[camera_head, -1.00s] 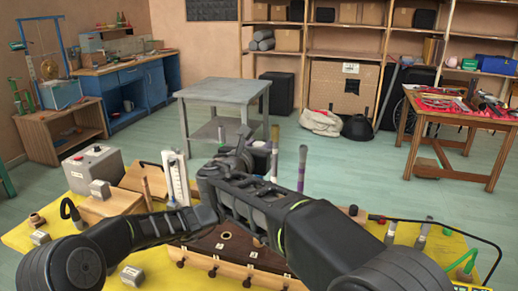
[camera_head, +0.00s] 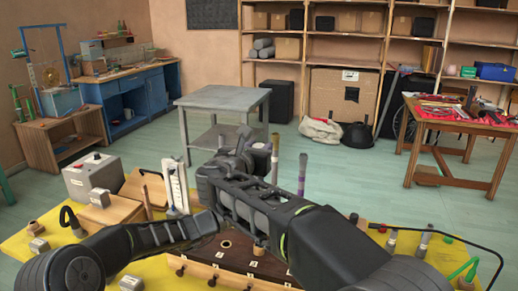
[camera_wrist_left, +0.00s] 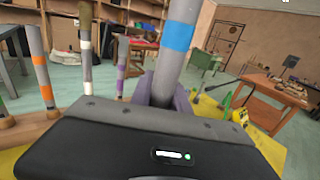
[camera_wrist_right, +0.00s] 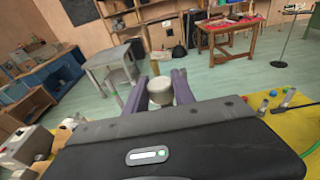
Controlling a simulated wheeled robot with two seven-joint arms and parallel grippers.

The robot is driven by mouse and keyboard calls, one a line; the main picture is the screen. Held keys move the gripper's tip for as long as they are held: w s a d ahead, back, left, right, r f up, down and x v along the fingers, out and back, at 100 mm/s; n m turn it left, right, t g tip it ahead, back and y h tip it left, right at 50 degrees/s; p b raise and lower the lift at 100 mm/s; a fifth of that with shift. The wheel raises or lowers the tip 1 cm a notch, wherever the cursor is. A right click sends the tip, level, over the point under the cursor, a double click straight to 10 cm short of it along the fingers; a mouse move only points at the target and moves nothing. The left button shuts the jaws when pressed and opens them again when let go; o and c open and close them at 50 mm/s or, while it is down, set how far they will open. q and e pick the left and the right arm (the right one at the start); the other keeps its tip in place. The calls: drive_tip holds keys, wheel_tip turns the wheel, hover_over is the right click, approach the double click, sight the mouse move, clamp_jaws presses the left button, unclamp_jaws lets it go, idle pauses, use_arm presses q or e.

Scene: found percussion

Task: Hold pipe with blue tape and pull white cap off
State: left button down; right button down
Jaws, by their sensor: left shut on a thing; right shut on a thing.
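The grey pipe with blue tape (camera_wrist_left: 180,36) stands upright in the left wrist view, between the purple fingers of my left gripper (camera_wrist_left: 165,88). That gripper is shut on the pipe below the tape. The white cap (camera_wrist_right: 160,97) shows in the right wrist view, between the purple fingers of my right gripper (camera_wrist_right: 156,84), which is shut on it. In the head view my right gripper (camera_head: 238,152) is above the middle of the bench. My left gripper and the held pipe are mostly hidden there behind my right arm. Whether cap and pipe still touch cannot be told.
Other taped pipes stand close by, one with orange tape (camera_wrist_left: 38,60) and one with white tape (camera_wrist_left: 86,45). A grey box (camera_head: 92,178) sits at the yellow bench's left. Black cable (camera_head: 460,240) crosses its right side.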

sight(259, 146)
drive_tip(key=shift+r, duration=1.5)
use_arm(q)
drive_tip(key=c, duration=1.2)
unclamp_jaws()
drive_tip(key=shift+o, duration=0.2)
drive_tip(key=v, duration=1.2)
